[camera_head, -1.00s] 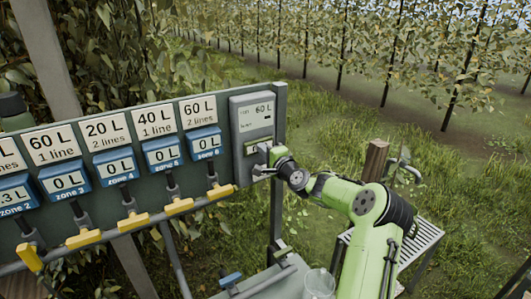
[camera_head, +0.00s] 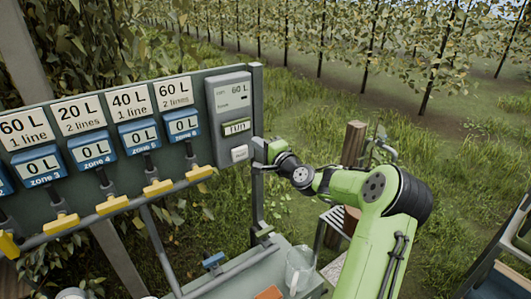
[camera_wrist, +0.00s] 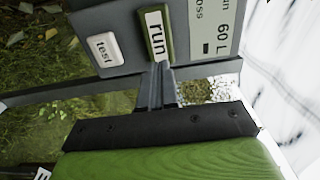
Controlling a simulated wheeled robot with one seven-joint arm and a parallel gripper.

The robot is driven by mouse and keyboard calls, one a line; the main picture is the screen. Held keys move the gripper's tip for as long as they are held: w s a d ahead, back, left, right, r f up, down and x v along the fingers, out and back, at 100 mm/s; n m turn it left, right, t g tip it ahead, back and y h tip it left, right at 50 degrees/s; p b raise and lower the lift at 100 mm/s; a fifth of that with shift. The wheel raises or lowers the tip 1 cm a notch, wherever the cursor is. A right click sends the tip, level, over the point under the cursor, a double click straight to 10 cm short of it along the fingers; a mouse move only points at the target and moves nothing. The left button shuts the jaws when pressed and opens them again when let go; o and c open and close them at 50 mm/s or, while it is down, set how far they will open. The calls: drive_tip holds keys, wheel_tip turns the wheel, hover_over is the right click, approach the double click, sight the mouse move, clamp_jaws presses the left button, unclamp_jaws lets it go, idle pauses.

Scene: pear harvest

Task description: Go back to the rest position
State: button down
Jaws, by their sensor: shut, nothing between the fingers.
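My gripper (camera_head: 257,149) is shut and empty, just right of the grey control box (camera_head: 229,90) at the right end of the board. In the wrist view, its closed fingers (camera_wrist: 159,70) point toward the green-framed run button (camera_wrist: 155,32). I cannot tell how large the gap is. The run button (camera_head: 236,127) and the white test button (camera_head: 239,153) are uncovered in the head view. The test button also shows in the wrist view (camera_wrist: 103,49). The box display (camera_head: 230,94) reads 60 L. My green arm reaches in from the lower right.
The dark board carries blue zone meters (camera_head: 138,134) reading 0 L and yellow-handled valves (camera_head: 158,187) on a grey pipe. A clear jug (camera_head: 299,268) stands on a grey surface below. A wooden post (camera_head: 352,142) stands behind my arm. Grass and tree rows lie beyond.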

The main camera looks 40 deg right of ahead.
drive_tip(key=s, duration=0.3)
drive_tip(key=shift+s+a+r, duration=0.1)
drive_tip(key=shift+s, duration=0.05)
drive_tip(key=shift+s, duration=0.1)
drive_tip(key=s+a+f+n+g+y, duration=0.2)
drive_tip(key=a+n+g, duration=0.3)
drive_tip(key=a, duration=0.7)
drive_tip(key=s+a+f+n+g+y, duration=0.1)
drive_tip(key=s+a+f+n+g, duration=0.15)
drive_tip(key=a+n, duration=0.65)
drive_tip(key=s+a+r+n+g+h, duration=0.1)
drive_tip(key=s+a+n+g, duration=0.1)
drive_tip(key=s, duration=1.1)
drive_tip(key=s+a+r+n+g+h, duration=0.1)
drive_tip(key=s+a, duration=0.4)
drive_tip(key=s, duration=0.9)
drive_tip(key=shift+s+n+g, duration=0.15)
drive_tip(key=shift+n+g, duration=0.65)
drive_tip(key=shift+g, duration=0.15)
